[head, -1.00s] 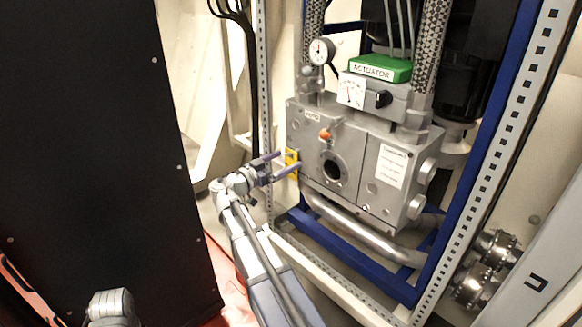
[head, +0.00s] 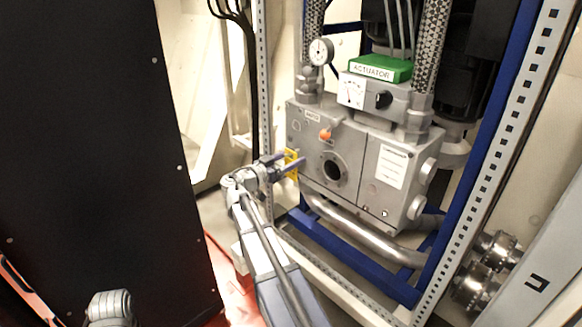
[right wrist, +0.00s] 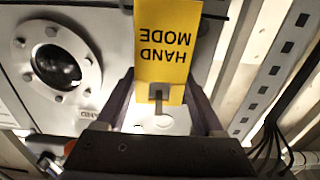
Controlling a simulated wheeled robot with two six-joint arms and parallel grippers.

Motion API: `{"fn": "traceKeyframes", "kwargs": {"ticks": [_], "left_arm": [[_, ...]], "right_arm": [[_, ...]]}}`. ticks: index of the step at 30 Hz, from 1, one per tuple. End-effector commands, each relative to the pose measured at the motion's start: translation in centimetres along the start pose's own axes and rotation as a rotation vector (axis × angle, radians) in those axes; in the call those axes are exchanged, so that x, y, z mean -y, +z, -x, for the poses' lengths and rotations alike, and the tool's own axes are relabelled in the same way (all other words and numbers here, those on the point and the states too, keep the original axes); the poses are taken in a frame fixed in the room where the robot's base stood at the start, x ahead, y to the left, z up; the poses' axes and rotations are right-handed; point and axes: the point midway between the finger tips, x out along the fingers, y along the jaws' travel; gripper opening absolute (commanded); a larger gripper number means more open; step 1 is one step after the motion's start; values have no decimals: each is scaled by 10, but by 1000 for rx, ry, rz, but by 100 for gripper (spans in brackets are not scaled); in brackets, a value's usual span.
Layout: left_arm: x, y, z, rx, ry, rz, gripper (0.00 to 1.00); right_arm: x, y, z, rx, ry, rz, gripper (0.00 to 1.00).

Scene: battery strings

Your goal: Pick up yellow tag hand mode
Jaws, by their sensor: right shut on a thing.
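The yellow tag (head: 290,155) is at the left edge of the grey actuator housing (head: 350,165). In the right wrist view the tag (right wrist: 163,45) shows the words HAND MODE upside down, with a small metal hook or clip at its lower end. My right gripper (head: 286,163) is at the tag, in front of the housing. Its two dark fingers (right wrist: 160,88) lie along the tag's two side edges and are shut on it. Whether the tag is still touching the housing cannot be told. My left gripper is out of view; only a piece of my left arm shows at the bottom left.
A round port (head: 334,171) and an orange knob (head: 325,135) are on the housing. A perforated frame post (head: 264,80) rises just left of the gripper. A silver pipe (head: 350,228) runs below. A black panel (head: 90,150) stands at the left.

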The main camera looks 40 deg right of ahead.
Motion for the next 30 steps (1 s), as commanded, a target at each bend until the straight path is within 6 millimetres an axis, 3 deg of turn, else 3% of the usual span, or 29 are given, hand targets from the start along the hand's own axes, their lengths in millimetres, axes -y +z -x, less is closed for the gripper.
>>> {"fn": "traceKeyframes", "kwargs": {"ticks": [1, 6, 14, 22, 30], "left_arm": [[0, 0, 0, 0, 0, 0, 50], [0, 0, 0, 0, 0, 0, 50], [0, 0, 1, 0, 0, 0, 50], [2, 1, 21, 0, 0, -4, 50], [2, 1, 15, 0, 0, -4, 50]], "right_arm": [[0, 0, 0, 0, 0, 0, 35], [0, 0, 0, 0, 0, 0, 16], [0, -1, 0, 0, 0, 0, 16], [0, -22, 0, 0, 0, 0, 16], [0, -15, 60, 0, -6, 0, 16]]}}
